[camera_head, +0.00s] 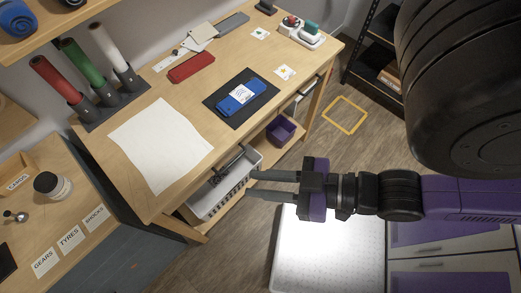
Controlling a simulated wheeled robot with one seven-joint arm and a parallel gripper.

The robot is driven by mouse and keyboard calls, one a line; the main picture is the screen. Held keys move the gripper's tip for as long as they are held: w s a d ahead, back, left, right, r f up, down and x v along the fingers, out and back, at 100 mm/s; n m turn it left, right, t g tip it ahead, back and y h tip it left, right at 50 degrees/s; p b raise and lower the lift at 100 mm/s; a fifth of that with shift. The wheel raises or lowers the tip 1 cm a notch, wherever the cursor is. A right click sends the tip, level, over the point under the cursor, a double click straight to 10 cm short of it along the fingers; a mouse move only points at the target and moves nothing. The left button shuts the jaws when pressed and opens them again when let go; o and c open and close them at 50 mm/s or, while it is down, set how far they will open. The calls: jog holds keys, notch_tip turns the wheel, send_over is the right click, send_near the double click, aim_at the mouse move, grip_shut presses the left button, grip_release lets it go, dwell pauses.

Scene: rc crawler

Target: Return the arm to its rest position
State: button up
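My gripper (252,184) is at the end of my black and purple arm (390,192), which reaches in from the right. Its two grey fingers point left and are spread apart, with nothing seen between them. In the picture the fingertips overlap the white basket (222,190) under the wooden table. Large black rounded parts of my arm fill the upper right and hide what lies behind them.
The wooden table (160,100) holds a white sheet (160,143), a blue device (240,97) on a dark mat and a rack of coloured tubes. A purple bin (281,129) sits on its lower shelf. A yellow square (345,115) marks the open floor. White-and-purple cabinets (440,265) stand at lower right.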

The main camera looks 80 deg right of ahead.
jog(key=shift+w+a+r, duration=0.1)
jog(key=shift+a+r, duration=0.15)
jog(key=shift+r, duration=0.2)
notch_tip(320, 180, down, 7)
jog(key=b, duration=0.7)
